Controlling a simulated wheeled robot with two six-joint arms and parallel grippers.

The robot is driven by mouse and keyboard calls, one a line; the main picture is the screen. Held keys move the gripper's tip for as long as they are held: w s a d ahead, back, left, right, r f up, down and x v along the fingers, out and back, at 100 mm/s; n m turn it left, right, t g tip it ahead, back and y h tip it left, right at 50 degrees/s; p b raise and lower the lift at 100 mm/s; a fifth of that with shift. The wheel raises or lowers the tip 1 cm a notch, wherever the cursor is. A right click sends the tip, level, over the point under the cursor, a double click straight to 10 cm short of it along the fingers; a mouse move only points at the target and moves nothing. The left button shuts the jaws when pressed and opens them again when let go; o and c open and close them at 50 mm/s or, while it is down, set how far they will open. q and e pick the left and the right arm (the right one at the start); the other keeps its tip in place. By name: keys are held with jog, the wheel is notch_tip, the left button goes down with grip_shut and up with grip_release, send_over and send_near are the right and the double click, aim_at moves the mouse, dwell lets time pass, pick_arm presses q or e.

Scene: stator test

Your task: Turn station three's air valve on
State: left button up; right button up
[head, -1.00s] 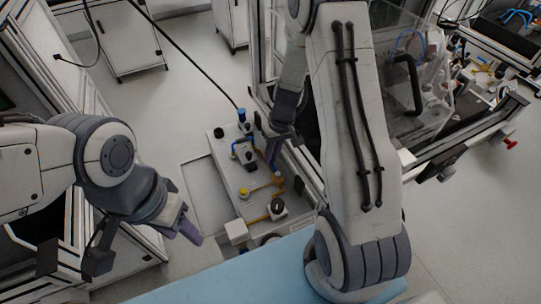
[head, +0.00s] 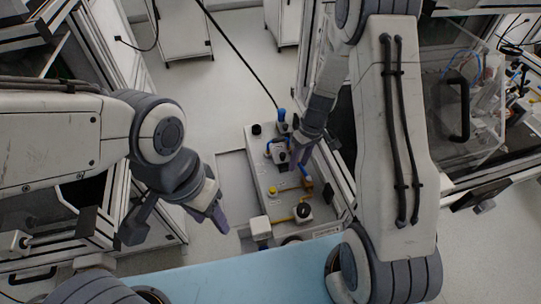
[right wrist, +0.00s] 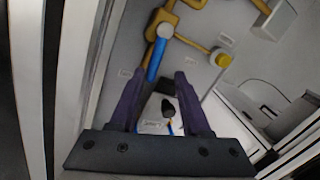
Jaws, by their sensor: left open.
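A light grey panel (head: 262,183) with air fittings lies between my arms in the head view. It carries a blue-topped fitting (head: 281,116), a dark block with blue tubing (head: 279,153), a yellow knob (head: 272,190) and a round gauge (head: 303,211). My right gripper (head: 299,160) is over the panel's right side. In the right wrist view its fingers (right wrist: 160,95) are open, with a small black knob (right wrist: 168,107) on a labelled white base between them, apparently untouched. The label is too small to read, so I cannot tell which valve is station three's. My left gripper (head: 216,214) is open and empty, left of the panel.
A blue surface (head: 235,274) lies in front. An aluminium-framed cell with a clear door (head: 470,105) stands at the right, close to my right arm.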

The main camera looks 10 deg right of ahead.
jog(key=s+a+n, duration=0.1)
jog(key=n, duration=0.3)
jog(key=s+a+n+g+h, duration=0.1)
jog(key=n, duration=0.3)
jog(key=s+a+n+p, duration=0.1)
jog(key=s+n, duration=0.1)
jog(key=n, duration=0.1)
jog(key=shift+a+r+n+h, duration=0.1)
jog(key=shift+a+n+h, duration=0.2)
jog(key=shift+a+n, duration=0.1)
notch_tip(320, 180, up, 10)
jog(key=w, duration=0.3)
jog(key=s+a+r+m+t+p, duration=0.1)
jog(key=s+a+r+m, duration=0.4)
jog(key=s+a+r, duration=0.5)
jog(key=shift+s+r+m+p, duration=0.3)
jog(key=shift+s+r+p, duration=0.2)
jog(key=shift+s+r, duration=0.65)
jog(key=shift+s+f, duration=0.2)
jog(key=shift+f, duration=0.1)
